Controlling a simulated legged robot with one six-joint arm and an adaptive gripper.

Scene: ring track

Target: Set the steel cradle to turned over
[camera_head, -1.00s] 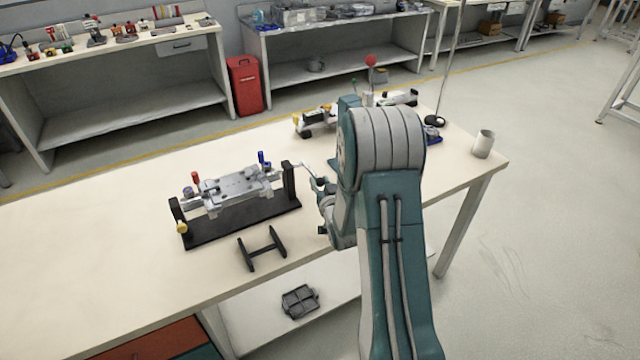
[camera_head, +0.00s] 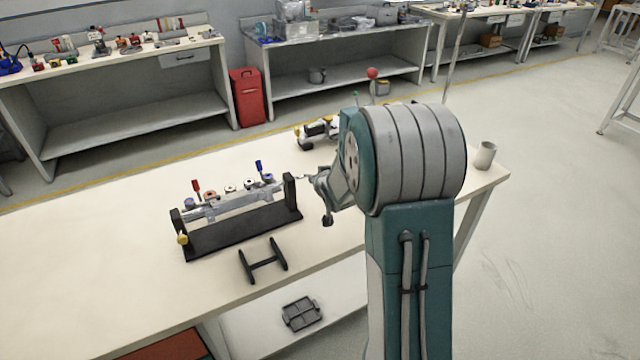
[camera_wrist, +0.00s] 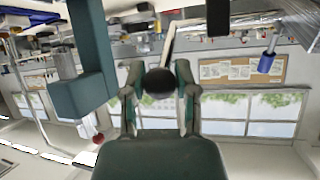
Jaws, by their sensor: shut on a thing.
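The steel cradle (camera_head: 232,203) hangs between two black uprights on a dark base (camera_head: 245,232). It is tilted, its plate nearly edge-on, with several round parts showing along its upper edge. A red handle (camera_head: 196,187) and a blue handle (camera_head: 259,167) stick up from it. My gripper (camera_head: 312,178) is at the right end of the stand, beside the right upright (camera_head: 290,191). In the wrist view my gripper's fingers (camera_wrist: 160,88) are closed around a dark round knob (camera_wrist: 159,81) on a pale crank arm (camera_wrist: 169,45). The blue handle also shows there (camera_wrist: 268,52).
A small black H-shaped rest (camera_head: 263,262) lies in front of the stand. A yellow knob (camera_head: 183,239) is at the stand's left end. Another fixture (camera_head: 318,130) stands behind, and a pale cup (camera_head: 484,155) is at the right. The table's left part is clear.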

